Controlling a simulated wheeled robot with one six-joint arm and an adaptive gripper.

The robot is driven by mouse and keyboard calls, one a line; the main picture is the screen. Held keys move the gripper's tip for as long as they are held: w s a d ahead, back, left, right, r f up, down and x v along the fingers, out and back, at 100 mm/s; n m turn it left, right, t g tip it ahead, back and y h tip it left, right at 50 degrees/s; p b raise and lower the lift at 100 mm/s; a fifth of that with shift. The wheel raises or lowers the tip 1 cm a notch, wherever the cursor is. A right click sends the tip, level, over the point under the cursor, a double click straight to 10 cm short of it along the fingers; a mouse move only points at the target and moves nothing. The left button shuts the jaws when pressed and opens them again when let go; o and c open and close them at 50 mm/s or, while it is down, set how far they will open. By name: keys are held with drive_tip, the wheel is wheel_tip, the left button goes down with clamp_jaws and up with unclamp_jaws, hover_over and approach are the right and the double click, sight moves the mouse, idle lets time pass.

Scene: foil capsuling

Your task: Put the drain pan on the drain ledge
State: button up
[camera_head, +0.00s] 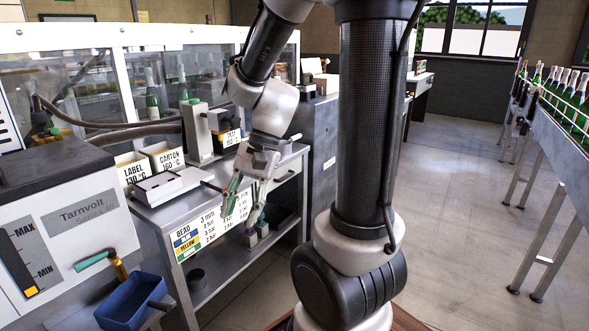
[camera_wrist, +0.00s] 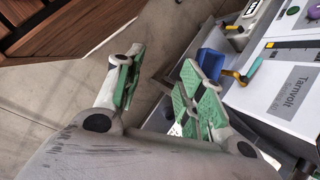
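The blue drain pan (camera_head: 122,304) is at the lower left in the head view, in front of the Tarnvolt machine and below its brass drain spout (camera_head: 119,270). A dark handle sticks out at its right. It also shows in the wrist view (camera_wrist: 211,62), beyond the fingers. What the pan rests on is mostly hidden, and I cannot pick out the drain ledge for sure. My gripper (camera_head: 243,203) is open and empty, with green finger pads, in front of the bench and well apart from the pan. Both fingers also show in the wrist view (camera_wrist: 158,88).
The Tarnvolt machine (camera_head: 75,218) has a green-handled valve (camera_head: 93,261) above the pan. A metal bench (camera_head: 205,200) with cartons, a label card and a lower shelf stands right of it. A bottle conveyor (camera_head: 560,140) runs at the far right. The floor between is clear.

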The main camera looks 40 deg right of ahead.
drive_tip(key=s+d+r+n+t+h, duration=0.5)
drive_tip(key=s+d+r+n, duration=0.2)
drive_tip(key=d+r+n, duration=0.1)
drive_tip(key=shift+s+d+r+n, duration=0.15)
drive_tip(key=shift+d+r+n, duration=0.15)
drive_tip(key=shift+r+n, duration=0.6)
drive_tip(key=shift+f, duration=0.15)
drive_tip(key=shift+c, duration=0.3)
